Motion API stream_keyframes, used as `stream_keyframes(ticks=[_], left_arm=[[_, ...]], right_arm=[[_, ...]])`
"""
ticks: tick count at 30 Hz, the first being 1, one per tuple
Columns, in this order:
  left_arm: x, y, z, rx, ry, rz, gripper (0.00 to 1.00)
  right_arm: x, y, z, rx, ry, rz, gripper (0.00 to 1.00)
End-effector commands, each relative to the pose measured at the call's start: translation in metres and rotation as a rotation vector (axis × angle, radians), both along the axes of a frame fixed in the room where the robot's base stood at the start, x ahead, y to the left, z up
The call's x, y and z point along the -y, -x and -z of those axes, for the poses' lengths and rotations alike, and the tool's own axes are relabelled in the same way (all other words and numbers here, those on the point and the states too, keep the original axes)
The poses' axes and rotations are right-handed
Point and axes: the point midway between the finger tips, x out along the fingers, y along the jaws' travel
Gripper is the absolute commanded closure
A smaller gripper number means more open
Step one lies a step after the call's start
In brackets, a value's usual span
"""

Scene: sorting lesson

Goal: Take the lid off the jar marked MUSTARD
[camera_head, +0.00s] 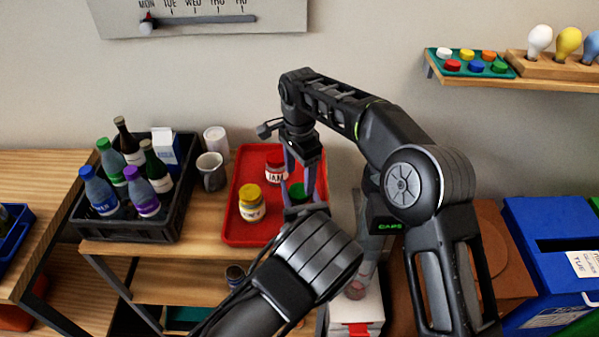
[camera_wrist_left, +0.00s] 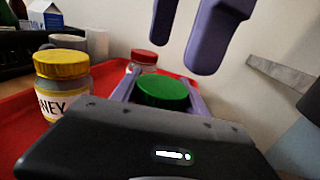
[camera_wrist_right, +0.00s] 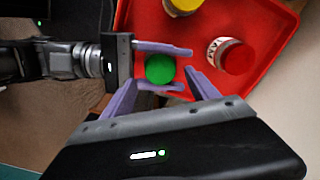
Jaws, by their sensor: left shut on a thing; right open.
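A jar with a green lid (camera_head: 298,191) stands on the red tray (camera_head: 236,228); its label is hidden, so I cannot read its name. My left gripper (camera_head: 296,204) is shut on this jar; in the left wrist view its purple fingers flank the jar just below the green lid (camera_wrist_left: 163,92). My right gripper (camera_head: 300,177) is open and points down above the lid; its fingers show at the top of the left wrist view (camera_wrist_left: 190,35). In the right wrist view the green lid (camera_wrist_right: 160,69) lies between and beyond its open fingers.
A yellow-lidded honey jar (camera_head: 250,205) and a red-lidded JAM jar (camera_head: 276,170) stand close by on the tray. Left of the tray are a mug (camera_head: 211,172), a white cup (camera_head: 215,140) and a dark crate of bottles (camera_head: 185,208). The wall is close behind.

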Motion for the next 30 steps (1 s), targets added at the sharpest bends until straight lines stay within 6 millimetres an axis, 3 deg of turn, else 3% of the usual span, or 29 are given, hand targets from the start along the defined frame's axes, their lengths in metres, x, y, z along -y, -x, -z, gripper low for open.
stream_keyframes(ticks=[15, 30], left_arm=[[0.000, 0.001, 0.004, -0.009, -0.001, 0.000, 1.00], [0.000, 0.001, 0.004, -0.009, -0.001, 0.000, 1.00]], right_arm=[[0.000, 0.000, -0.034, 0.001, -0.002, 0.565, 0.31], [0.001, 0.001, -0.025, -0.001, 0.000, 0.578, 0.31]])
